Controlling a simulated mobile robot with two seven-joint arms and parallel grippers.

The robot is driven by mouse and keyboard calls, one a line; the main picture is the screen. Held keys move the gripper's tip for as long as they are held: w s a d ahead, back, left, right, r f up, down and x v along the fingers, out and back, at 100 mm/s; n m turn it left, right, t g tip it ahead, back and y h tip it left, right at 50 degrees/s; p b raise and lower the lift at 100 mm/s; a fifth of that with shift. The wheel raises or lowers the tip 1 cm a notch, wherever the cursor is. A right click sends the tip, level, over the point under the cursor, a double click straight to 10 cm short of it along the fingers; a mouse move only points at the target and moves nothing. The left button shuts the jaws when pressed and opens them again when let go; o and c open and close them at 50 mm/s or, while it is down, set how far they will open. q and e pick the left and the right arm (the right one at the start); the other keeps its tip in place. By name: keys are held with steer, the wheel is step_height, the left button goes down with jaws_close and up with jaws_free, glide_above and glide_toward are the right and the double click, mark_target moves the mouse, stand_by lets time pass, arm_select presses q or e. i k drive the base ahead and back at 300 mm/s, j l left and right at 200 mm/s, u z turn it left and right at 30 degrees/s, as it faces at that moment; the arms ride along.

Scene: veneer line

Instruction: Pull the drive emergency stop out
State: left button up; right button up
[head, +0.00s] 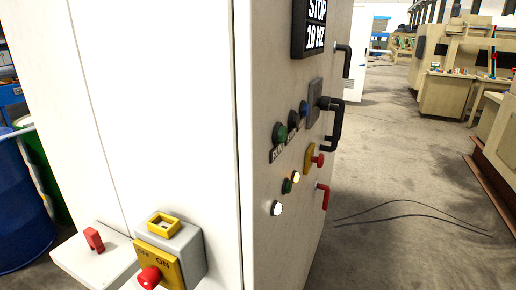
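A red mushroom button on a yellow plate (318,160) sits on the narrow right face of a white cabinet (170,120), below a black display (315,28) reading STOP 10 HZ. It is seen at a steep angle, and I cannot tell whether it is pressed in or out. Another red knob (149,278) sits low in front on a yellow OFF/ON plate (165,262) of a grey box. Which of the two is the drive emergency stop is not labelled legibly. Neither of my grippers is in view.
Green and blue buttons (280,133), small lamps (277,208), black handles (335,130) and a red lever (323,195) stand out from the same face. A white ledge (95,255) holds a red piece. Blue drum (22,200) at left; cables lie on the open floor at right.

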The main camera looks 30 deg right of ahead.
mark_target(319, 160)
steer(key=i+l+z, duration=0.1)
steer(key=z, duration=1.1)
